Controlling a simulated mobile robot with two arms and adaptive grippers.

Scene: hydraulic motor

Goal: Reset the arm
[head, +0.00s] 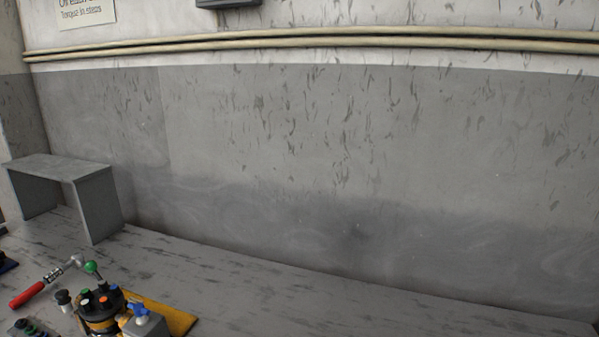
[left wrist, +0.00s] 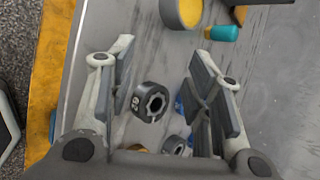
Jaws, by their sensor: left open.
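My left gripper (left wrist: 160,52) shows in the left wrist view with its two fingers spread wide apart. A dark ring-shaped part with a number on its face (left wrist: 140,104) shows in the gap between the fingers, nearer the left one. Neither finger is closed on it. Another ring-shaped part (left wrist: 173,145) is below it, partly hidden by the gripper body. Neither gripper shows in the head view. My right gripper is in neither view.
The head view shows a motor assembly with coloured plugs (head: 101,303) on a yellow plate (head: 178,318), a red-handled tool (head: 28,294), and a grey stand (head: 58,166). The right bench top is clear, with a wall behind. A teal cylinder (left wrist: 224,33) shows in the wrist view.

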